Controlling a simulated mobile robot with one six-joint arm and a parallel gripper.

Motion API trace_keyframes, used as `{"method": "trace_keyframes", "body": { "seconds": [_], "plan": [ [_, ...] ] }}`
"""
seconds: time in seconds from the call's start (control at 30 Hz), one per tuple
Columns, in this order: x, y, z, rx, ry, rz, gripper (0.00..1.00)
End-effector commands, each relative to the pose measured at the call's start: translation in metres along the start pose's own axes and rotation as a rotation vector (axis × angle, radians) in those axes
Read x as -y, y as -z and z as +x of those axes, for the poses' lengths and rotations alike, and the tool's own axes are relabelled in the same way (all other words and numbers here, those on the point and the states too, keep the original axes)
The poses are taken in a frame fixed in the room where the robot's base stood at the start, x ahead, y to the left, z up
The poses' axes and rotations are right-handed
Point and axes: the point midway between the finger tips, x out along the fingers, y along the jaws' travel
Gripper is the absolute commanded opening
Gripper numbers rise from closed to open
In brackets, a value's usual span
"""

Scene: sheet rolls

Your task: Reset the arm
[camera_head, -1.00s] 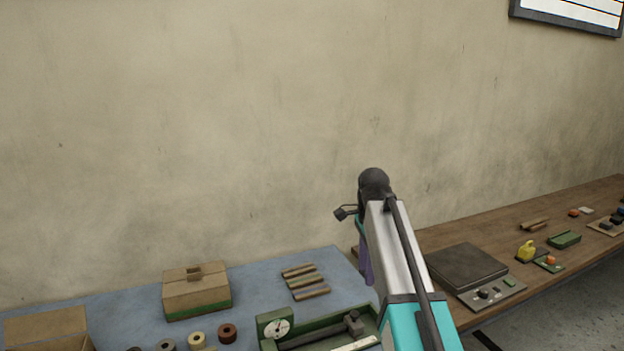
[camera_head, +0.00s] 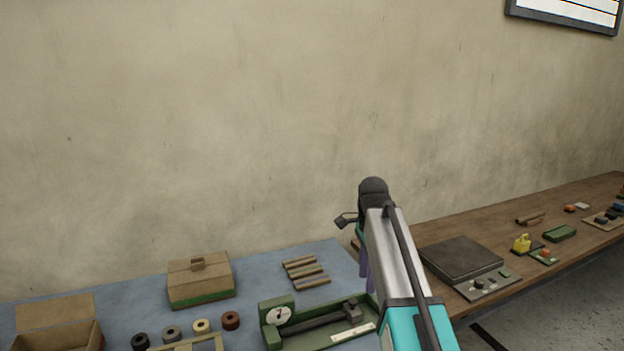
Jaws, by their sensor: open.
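My arm rises from the lower right of the head view, with a teal and light grey link and a dark joint at its top. My gripper (camera_head: 366,284) hangs below that joint, mostly hidden behind the link.
On the blue table are a lidded box (camera_head: 200,282), an open box (camera_head: 60,335), several small rolls (camera_head: 231,320), several sticks (camera_head: 305,271) and a green device (camera_head: 318,318). A wooden bench (camera_head: 440,228) at right carries a flat scale (camera_head: 462,258) and small items.

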Motion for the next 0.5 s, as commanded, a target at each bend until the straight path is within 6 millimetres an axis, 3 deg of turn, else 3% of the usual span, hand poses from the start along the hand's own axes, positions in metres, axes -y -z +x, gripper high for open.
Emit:
{"method": "trace_keyframes", "body": {
  "seconds": [0.27,0.5],
  "plan": [
    [-0.004,0.001,0.050,0.006,-0.060,0.002,0.44],
    [-0.020,0.001,0.123,0.015,-0.150,0.005,0.44]
  ]
}}
